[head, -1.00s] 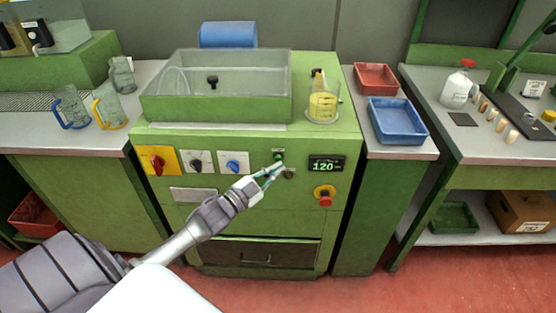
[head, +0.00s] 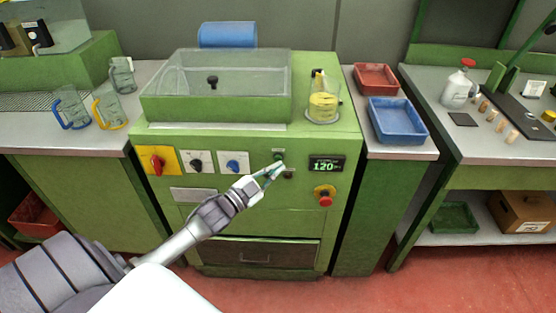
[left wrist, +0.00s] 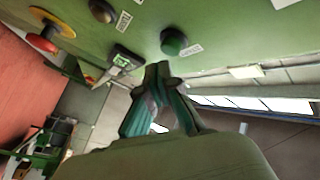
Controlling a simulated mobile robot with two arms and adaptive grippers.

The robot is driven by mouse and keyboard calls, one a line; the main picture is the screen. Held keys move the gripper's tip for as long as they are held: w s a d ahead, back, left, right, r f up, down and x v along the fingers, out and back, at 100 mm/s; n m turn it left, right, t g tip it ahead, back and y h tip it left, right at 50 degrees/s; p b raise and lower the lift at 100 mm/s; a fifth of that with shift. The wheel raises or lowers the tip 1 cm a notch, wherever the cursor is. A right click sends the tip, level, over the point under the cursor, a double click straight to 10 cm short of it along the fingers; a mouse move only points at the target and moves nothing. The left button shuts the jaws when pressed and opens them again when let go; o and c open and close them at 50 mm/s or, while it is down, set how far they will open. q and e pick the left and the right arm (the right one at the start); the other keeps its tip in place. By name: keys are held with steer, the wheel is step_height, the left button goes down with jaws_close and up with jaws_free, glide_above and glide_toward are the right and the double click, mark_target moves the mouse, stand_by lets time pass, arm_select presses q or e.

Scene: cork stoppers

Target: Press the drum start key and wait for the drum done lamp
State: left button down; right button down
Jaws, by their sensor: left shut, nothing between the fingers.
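The green machine (head: 200,238) stands in the middle of the head view. On its front panel is a round green key (head: 278,155), also seen in the left wrist view (left wrist: 173,41) with a small label beside it. A dark round lamp or button (head: 289,175) sits below it and looks unlit; it also shows in the left wrist view (left wrist: 102,11). My left gripper (head: 276,168) is shut and empty, its fingertips (left wrist: 158,70) close to the green key. I cannot tell whether they touch it. My right gripper is not in view.
A display (head: 326,164) reading 120 and a red emergency stop (head: 325,196) are right of the gripper. A red rotary switch (head: 158,161) and two knobs are to the left. A yellow-filled beaker (head: 323,106) and a clear-lidded basin (head: 215,100) stand on top.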

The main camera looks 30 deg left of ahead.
arm_select(q)
steer(key=shift+w+a, duration=0.15)
steer(key=shift+w, duration=0.15)
steer(key=shift+w+a, duration=0.25)
steer(key=shift+w, duration=0.1)
stand_by(0.7)
stand_by(0.3)
steer(key=shift+s+d+p, duration=0.35)
steer(key=shift+s+d, duration=0.15)
steer(key=shift+s, duration=0.25)
